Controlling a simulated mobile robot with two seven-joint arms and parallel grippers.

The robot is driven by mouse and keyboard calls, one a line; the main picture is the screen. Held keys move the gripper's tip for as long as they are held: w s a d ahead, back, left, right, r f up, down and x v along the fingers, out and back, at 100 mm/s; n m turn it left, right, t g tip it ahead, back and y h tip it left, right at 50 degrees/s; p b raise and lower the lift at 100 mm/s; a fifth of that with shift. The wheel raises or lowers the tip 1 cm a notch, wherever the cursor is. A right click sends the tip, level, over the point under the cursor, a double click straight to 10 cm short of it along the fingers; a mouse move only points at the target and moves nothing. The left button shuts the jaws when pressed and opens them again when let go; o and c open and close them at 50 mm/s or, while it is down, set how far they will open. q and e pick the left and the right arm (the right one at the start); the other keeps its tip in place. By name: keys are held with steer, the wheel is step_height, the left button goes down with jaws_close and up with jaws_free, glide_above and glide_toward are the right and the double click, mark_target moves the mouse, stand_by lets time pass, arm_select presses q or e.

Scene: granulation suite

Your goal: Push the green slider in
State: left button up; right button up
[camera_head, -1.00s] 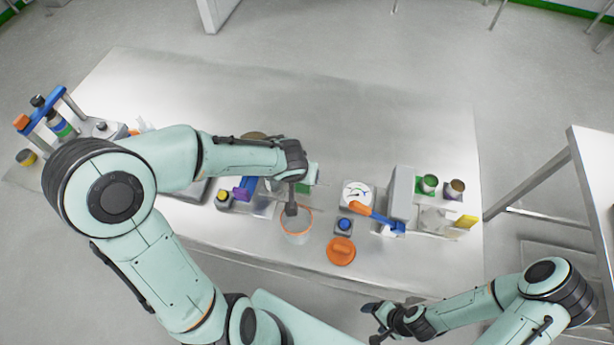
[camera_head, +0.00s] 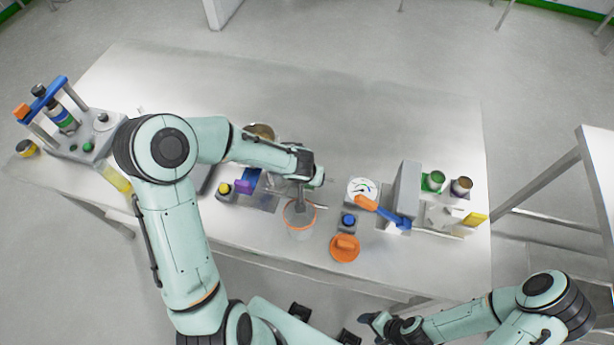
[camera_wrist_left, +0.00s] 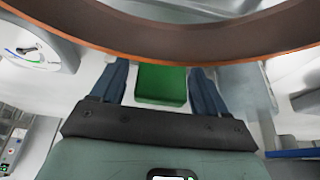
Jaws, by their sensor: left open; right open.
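The green slider (camera_wrist_left: 162,85) shows in the left wrist view as a green block between the two dark fingers of my left gripper (camera_wrist_left: 160,72). A gap is visible on each side of it, and the fingers are open. In the head view my left gripper (camera_head: 302,200) points down behind and above the orange-rimmed clear container, and its wrist hides most of the slider. I cannot tell whether the gripper's palm touches the slider. My right gripper (camera_head: 380,326) is open and empty, off the table's front edge.
The orange-rimmed container (camera_head: 300,230) stands close by the left gripper; its rim (camera_wrist_left: 160,50) crosses the wrist view. The table's back (camera_head: 330,100) is clear.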

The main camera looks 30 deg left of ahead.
arm_select(q)
jaws_close()
steer(key=a, duration=0.2)
steer(key=s+a, duration=0.1)
steer(key=a, duration=0.1)
steer(key=shift+a+b, duration=0.1)
steer(key=shift+b, duration=0.2)
steer(key=shift+c, duration=1.6)
jaws_free()
steer(key=o, duration=0.3)
